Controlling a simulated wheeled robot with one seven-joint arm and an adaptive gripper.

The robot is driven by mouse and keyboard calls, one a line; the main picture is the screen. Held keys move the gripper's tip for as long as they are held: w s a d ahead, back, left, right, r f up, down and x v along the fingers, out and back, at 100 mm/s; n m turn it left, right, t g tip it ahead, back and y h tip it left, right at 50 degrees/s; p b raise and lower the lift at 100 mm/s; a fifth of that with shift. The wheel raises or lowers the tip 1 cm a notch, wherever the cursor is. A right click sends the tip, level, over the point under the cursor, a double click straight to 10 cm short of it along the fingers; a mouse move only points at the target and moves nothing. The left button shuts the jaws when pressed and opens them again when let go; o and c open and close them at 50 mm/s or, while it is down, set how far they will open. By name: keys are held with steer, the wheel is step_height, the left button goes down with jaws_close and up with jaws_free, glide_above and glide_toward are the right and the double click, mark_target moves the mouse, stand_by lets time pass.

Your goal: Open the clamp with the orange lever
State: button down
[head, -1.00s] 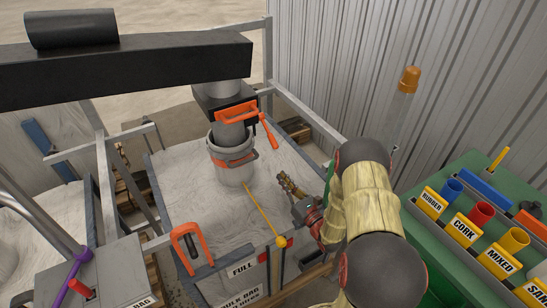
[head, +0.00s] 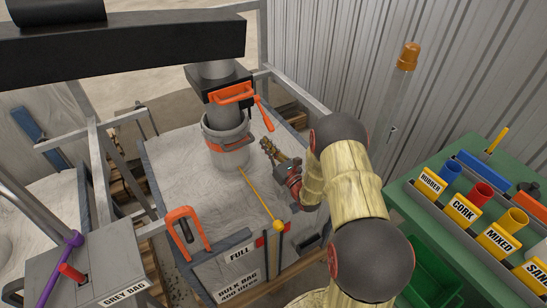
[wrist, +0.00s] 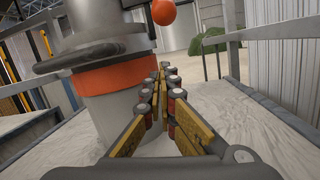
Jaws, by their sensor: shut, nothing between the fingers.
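The clamp (head: 232,93) is an orange band around the grey spout above a grey bucket (head: 222,155). Its orange lever (head: 263,114) hangs down on the right side of the spout. In the wrist view, the lever's rounded orange end (wrist: 163,12) shows at the top, just above and beyond my fingertips. My gripper (head: 266,148) is right of the bucket and below the lever's end, apart from the lever. In the wrist view, my gripper (wrist: 165,75) has its fingers converging at the tips, shut and empty, beside the bucket's orange band (wrist: 112,78).
A yellow rod (head: 258,197) slants over the white bag top in front of the bucket. An orange clamp-like handle (head: 185,219) stands at front left. Metal rails (head: 301,103) run behind. A green bench (head: 425,205) with coloured cups is at right.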

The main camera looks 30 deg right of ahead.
steer(key=r, duration=0.1)
steer(key=s+r, duration=0.1)
steer(key=r, duration=0.1)
steer(key=shift+s+d+r+b, duration=0.25)
steer(key=shift+s+d+b, duration=0.05)
steer(key=shift+s+d, duration=0.1)
